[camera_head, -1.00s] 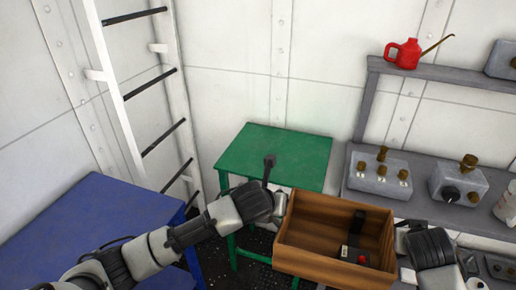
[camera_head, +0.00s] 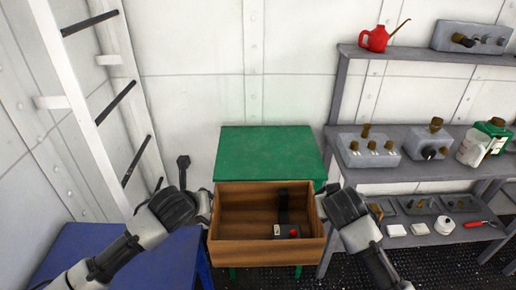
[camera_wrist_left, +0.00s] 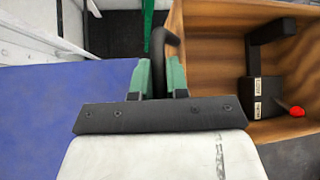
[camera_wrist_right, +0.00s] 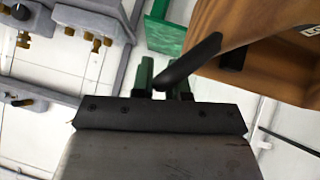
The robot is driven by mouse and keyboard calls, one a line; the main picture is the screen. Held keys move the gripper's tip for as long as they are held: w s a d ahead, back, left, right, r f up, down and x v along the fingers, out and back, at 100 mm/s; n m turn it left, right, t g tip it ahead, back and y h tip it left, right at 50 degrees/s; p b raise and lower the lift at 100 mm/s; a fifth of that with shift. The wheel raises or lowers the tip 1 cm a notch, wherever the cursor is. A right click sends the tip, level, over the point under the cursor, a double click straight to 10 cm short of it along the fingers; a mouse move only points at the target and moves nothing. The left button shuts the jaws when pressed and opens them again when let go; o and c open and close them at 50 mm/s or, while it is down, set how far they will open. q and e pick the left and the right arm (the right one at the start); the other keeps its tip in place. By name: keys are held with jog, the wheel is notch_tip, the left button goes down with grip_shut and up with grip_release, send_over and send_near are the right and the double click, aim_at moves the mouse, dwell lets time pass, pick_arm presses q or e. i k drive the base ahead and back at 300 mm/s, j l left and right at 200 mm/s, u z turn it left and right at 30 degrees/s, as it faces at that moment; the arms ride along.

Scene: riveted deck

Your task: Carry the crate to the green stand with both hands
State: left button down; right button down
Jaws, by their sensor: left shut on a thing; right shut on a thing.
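The brown wooden crate (camera_head: 228,247) is held up between both my grippers, roughly level, in front of the green stand (camera_head: 265,142). The stand's top is bare where visible; the crate hides its front part. My left gripper (camera_head: 207,208) is shut on the crate's left side, with the dark handle (camera_wrist_left: 172,38) between its fingers in the left wrist view. My right gripper (camera_head: 322,203) is shut on the right side, at the dark handle (camera_wrist_right: 190,62) in the right wrist view. Inside the crate lies a black device (camera_head: 284,231) with a red knob.
A blue table (camera_head: 110,262) stands at the left, below a white ladder (camera_head: 85,100). A grey shelf unit (camera_head: 440,172) with valve boxes, bottles and small parts stands right of the green stand. A red oil can (camera_head: 374,39) is on its top shelf.

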aim_at(275, 149)
jog(key=i+l, duration=0.15)
jog(key=i, duration=0.55)
jog(key=i+l, duration=0.1)
jog(key=i, duration=0.65)
